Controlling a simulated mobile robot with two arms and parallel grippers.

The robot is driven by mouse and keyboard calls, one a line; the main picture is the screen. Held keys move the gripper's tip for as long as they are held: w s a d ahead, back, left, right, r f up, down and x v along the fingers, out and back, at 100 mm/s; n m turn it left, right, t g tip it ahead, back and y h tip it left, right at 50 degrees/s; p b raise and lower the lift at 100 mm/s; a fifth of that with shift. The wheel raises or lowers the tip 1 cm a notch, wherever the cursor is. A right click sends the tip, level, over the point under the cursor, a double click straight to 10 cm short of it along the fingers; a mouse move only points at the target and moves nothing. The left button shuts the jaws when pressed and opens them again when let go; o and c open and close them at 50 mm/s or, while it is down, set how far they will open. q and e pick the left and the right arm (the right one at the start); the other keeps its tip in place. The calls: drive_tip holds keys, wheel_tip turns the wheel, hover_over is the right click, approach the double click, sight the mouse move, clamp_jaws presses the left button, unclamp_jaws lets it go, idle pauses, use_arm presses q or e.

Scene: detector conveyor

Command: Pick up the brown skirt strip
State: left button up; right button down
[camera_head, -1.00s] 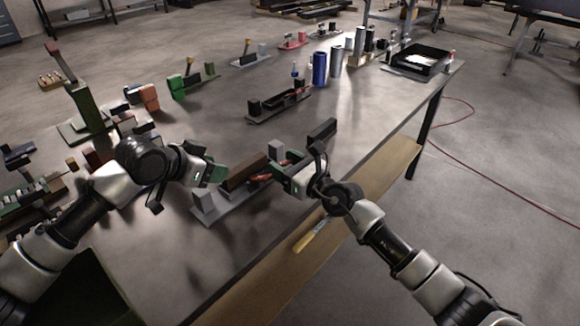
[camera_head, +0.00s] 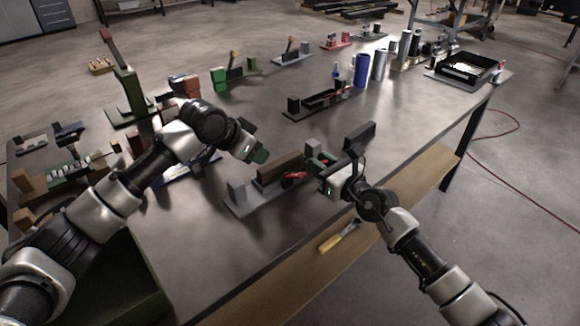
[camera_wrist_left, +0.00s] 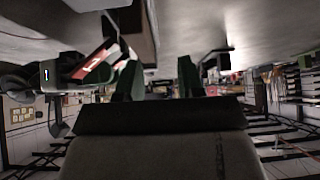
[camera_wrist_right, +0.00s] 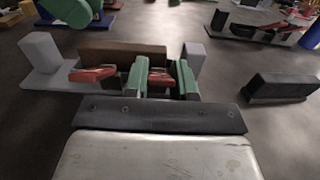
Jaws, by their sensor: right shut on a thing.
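The brown skirt strip (camera_head: 280,168) stands on edge in a grey fixture (camera_head: 246,208), between two light grey end blocks. The strip also shows in the right wrist view (camera_wrist_right: 110,52). Two red pieces are on its near side; the left one (camera_wrist_right: 92,75) is free of my grippers. My right gripper (camera_head: 314,165) is at the fixture's right part, its green fingers shut on the other red piece (camera_wrist_right: 160,77). My left gripper (camera_head: 258,154) is open and empty, above and behind the strip's left part. Its parted fingers show in the left wrist view (camera_wrist_left: 160,78).
A dark block (camera_head: 360,135) stands right of the fixture. A black tray fixture (camera_head: 318,103) lies behind it, with blue and silver cylinders (camera_head: 362,70) beyond. A yellow-handled tool (camera_head: 338,238) lies on the lower shelf. The grey tabletop around the fixture is mostly clear.

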sight(277, 162)
use_arm(q)
drive_tip(key=w+d+r+g+y, duration=0.1)
drive_tip(key=d+r+g+y, duration=0.3)
drive_tip(key=r+g+y, duration=0.25)
drive_tip(key=shift+t+h, duration=0.35)
drive_tip(key=shift+t, duration=0.1)
drive_tip(key=f, duration=0.5)
drive_tip(key=shift+w+d+f, duration=0.1)
drive_tip(key=shift+d+f, duration=0.05)
drive_tip(key=shift+d, duration=0.05)
drive_tip(key=shift+w+d+f, duration=0.1)
drive_tip(key=shift+d+f, duration=0.05)
drive_tip(key=shift+f, duration=1.4)
drive_tip(key=shift+d+f, duration=0.15)
drive_tip(key=shift+f, duration=1.4)
clamp_jaws()
